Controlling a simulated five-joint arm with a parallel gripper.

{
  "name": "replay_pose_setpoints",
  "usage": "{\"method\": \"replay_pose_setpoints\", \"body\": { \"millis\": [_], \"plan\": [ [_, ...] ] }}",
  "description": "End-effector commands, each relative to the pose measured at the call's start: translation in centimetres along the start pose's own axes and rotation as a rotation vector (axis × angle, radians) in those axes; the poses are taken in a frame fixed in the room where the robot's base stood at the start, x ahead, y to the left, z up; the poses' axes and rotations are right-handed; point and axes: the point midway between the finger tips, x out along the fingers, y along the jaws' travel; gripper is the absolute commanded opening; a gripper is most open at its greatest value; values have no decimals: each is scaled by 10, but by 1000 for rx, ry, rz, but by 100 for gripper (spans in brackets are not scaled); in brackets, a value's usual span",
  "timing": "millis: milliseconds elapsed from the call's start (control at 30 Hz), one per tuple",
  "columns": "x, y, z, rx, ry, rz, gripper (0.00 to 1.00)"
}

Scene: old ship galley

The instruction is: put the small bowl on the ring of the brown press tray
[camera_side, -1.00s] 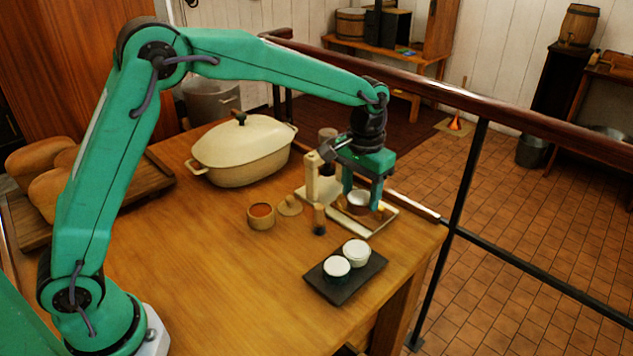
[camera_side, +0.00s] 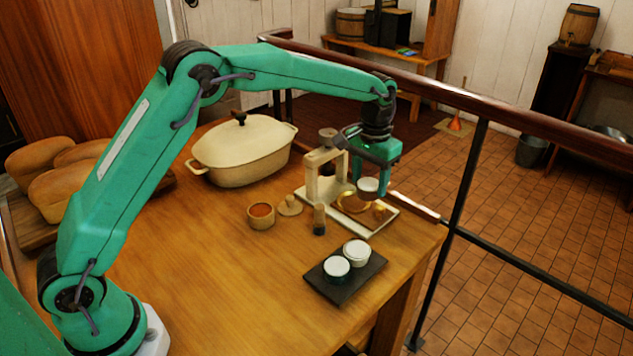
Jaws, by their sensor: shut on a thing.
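My gripper (camera_side: 369,182) is shut on the small bowl (camera_side: 368,187), a small pale cup-like piece, and holds it level between its two green fingers. The press tray (camera_side: 380,222) is a pale-rimmed rectangle with a brown inside, at the right of the table. Its golden-brown ring (camera_side: 353,209) lies in the tray, below and slightly left of the bowl. The bowl appears above the ring and apart from it. The exact height cannot be told from this view. The fingers hide part of the bowl's side.
The cream press frame (camera_side: 313,175) stands just left of my gripper. A dark slate (camera_side: 340,292) holds two white-topped cups in front. A wooden cup (camera_side: 261,216), a lid and a small brush stand left of the tray. A lidded pot (camera_side: 240,155) stands behind.

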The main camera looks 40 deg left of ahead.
Motion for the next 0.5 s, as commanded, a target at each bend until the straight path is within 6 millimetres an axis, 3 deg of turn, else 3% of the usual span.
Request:
{"method": "replay_pose_setpoints", "body": {
  "millis": [500],
  "plan": [
    [48, -68, -45, -2, 1, 0, 29]
  ]
}}
